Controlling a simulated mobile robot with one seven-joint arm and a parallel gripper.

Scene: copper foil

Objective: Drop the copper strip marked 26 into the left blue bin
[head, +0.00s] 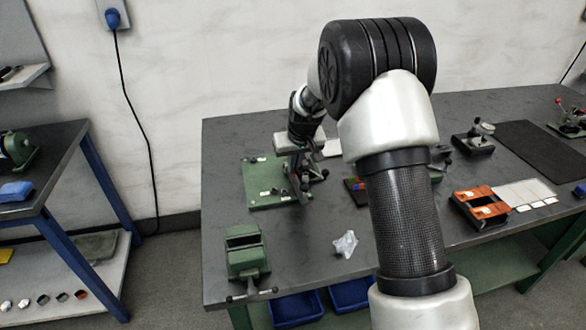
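The left blue bin (297,308) sits below the front edge of the bench, partly cut off by the bench top. A second blue bin (350,294) is to its right, partly hidden by the bench and my arm. I cannot make out a copper strip marked 26. Orange-brown pieces (473,193) lie on a dark holder at the right, but no number is readable. My gripper (301,186) points down over the green mat, among the parts of a small stand. Its fingers are too small and cluttered to tell whether they are open or hold anything.
A green mat (262,190) lies under the stand. A green vise (246,253) is at the front left corner, and crumpled clear film (345,244) lies near the front edge. White labelled cards (524,194) lie at the right. The bench top between vise and film is bare.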

